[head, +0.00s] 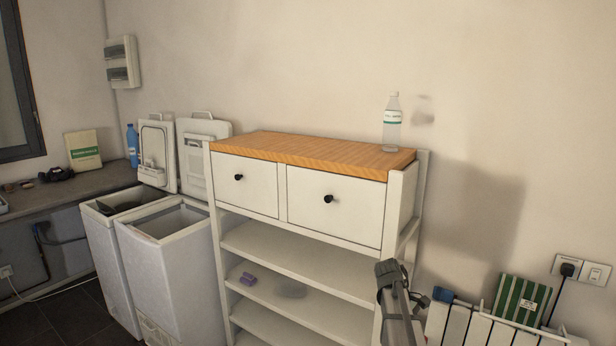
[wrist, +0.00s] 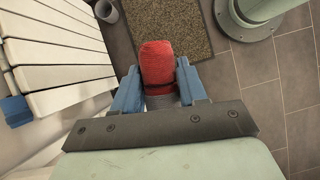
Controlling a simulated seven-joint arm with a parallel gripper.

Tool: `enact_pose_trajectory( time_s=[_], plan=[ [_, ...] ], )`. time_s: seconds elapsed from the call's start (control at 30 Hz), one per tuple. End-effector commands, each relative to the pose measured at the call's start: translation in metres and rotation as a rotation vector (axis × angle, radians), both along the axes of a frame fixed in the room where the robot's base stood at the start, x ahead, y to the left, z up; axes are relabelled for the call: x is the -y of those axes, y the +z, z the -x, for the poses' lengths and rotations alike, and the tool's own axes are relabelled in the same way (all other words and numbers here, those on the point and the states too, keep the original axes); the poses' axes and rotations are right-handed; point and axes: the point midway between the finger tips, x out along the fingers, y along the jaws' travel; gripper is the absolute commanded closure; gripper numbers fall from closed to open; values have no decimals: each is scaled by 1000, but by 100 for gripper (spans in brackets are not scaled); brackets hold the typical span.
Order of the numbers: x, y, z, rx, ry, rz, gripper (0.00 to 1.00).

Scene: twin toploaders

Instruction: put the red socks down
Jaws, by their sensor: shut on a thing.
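The red socks (wrist: 157,62) show in the wrist view as a rounded red bundle. My gripper (wrist: 158,78) is shut on them, with one blue finger on each side. The far end of the bundle sticks out beyond the fingertips. The socks hang over the floor, apart from the mat below, as far as I can tell. Neither the socks nor my gripper shows in the head view.
A white radiator (wrist: 60,50) stands close on the left in the wrist view. A brown mat (wrist: 205,30) lies on the tiled floor (wrist: 243,75). A white shelf unit (head: 310,250) with a wooden top and two open toploaders (head: 170,265) stand along the wall.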

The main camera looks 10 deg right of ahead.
Motion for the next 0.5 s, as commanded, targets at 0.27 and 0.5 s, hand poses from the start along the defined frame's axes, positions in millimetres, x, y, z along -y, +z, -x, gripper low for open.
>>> enact_pose_trajectory(
  time_s=[0.27,0.5],
  plan=[
    [1,39,-27,14,105,-10,88],
    [-4,96,-57,23,253,-19,88]
  ],
)
